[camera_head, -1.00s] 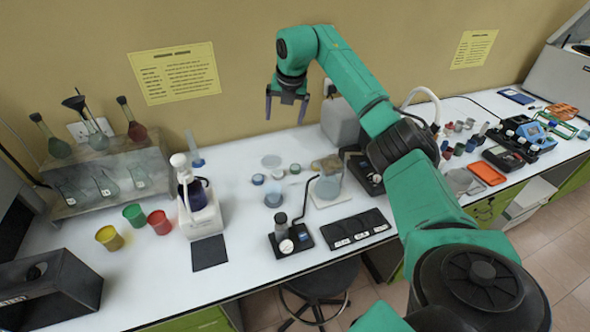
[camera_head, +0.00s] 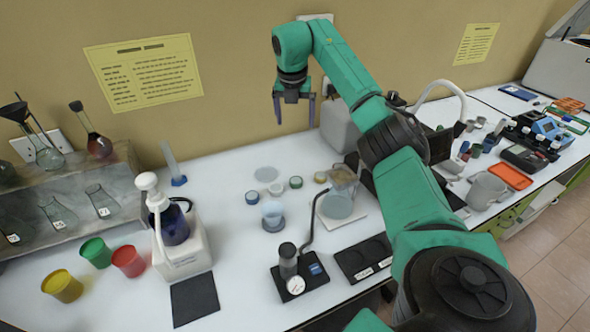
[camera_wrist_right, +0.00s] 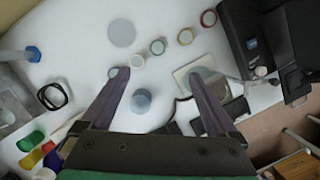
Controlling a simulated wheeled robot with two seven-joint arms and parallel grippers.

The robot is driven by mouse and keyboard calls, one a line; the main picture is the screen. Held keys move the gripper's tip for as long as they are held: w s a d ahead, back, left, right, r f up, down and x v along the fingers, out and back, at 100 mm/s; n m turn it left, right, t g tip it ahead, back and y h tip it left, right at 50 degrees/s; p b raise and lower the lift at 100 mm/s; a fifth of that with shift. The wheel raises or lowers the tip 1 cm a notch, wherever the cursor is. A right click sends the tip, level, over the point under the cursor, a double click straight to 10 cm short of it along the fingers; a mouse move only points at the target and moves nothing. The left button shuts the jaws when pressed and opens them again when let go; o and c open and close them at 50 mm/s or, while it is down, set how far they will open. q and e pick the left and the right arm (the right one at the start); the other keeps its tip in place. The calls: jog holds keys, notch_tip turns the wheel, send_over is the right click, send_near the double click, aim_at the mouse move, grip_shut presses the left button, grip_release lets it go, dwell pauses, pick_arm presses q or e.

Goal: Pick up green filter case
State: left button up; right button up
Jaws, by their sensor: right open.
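The green filter case (camera_head: 296,182) is a small round case with a green rim and pale top. It stands on the white bench in a row with similar cases. In the right wrist view the green case (camera_wrist_right: 158,46) lies just beyond the open fingers, between their lines. My right gripper (camera_head: 295,122) is open and empty, raised above the back of the bench near the wall, pointing down. In the right wrist view its fingers (camera_wrist_right: 161,76) are spread wide, with nothing between them. My left gripper is not in view.
Blue-rimmed (camera_head: 252,197) and yellow (camera_head: 320,177) cases flank the green one. A pale disc (camera_head: 266,174) lies behind. A blue-based cup (camera_head: 273,215) stands in front, and a beaker (camera_head: 339,200) to the right.

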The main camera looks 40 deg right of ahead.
jog(key=b, duration=1)
send_over(296, 180)
jog(key=s+a, duration=0.2)
jog(key=a, duration=0.1)
notch_tip(296, 180, down, 12)
jog(key=p+x, duration=0.1)
jog(key=x, duration=0.3)
jog(key=p+x, duration=0.1)
jog(key=x, duration=0.4)
jog(key=p+x, duration=0.1)
jog(key=x, duration=0.4)
jog(key=shift+s+a+f, duration=0.1)
jog(key=shift+s+a, duration=0.15)
jog(key=shift+s, duration=0.15)
jog(key=shift+w+d+f, duration=0.1)
jog(key=shift+f, duration=0.25)
jog(key=c, duration=1.4)
